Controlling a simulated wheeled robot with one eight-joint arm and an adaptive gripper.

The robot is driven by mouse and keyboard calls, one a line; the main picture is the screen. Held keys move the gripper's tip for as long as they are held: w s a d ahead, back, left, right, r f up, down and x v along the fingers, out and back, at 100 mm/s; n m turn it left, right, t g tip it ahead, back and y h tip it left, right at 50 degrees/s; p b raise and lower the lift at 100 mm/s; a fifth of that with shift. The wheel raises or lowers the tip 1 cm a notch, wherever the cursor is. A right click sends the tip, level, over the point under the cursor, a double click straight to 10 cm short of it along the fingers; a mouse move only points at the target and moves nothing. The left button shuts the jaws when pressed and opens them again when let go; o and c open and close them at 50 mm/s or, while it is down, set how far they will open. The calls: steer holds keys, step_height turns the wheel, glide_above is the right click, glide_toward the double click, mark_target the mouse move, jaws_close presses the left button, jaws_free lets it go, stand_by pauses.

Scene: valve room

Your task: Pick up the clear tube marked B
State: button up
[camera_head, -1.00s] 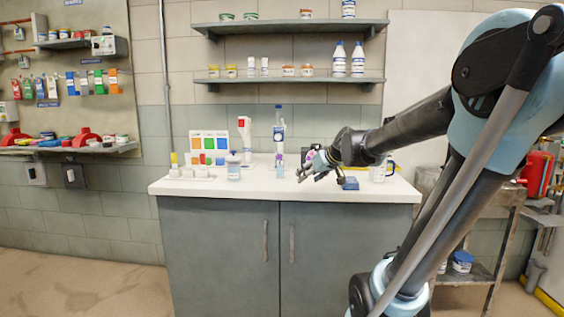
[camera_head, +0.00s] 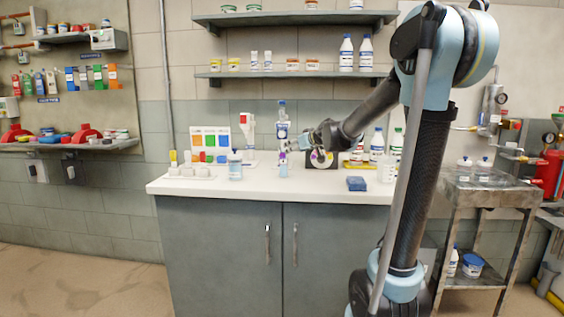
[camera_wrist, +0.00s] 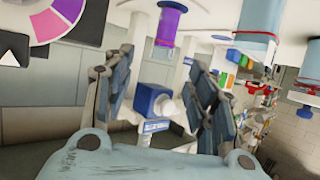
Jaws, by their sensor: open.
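The purple part (camera_wrist: 171,24) also shows at the top of the wrist view, which is turned upside down. My gripper (camera_head: 301,144) is just right of the tube's upper end in the head view. In the wrist view my gripper (camera_wrist: 160,88) has its two fingers spread wide, with nothing held between them.
A white jar (camera_head: 235,170) stands left of the tube. A blue-and-white dispenser (camera_head: 282,122) is behind it. A color chart (camera_head: 209,142) stands at the back left. A blue block (camera_head: 357,184) lies to the right, near several bottles.

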mark_target(282, 152)
steer(key=x, duration=0.6)
steer(key=shift+w+a+f, duration=0.15)
steer(key=shift+w, duration=0.1)
steer(key=shift+x, duration=2.6)
steer(key=shift+s+a, duration=0.1)
steer(key=shift+a, duration=0.1)
jaws_close()
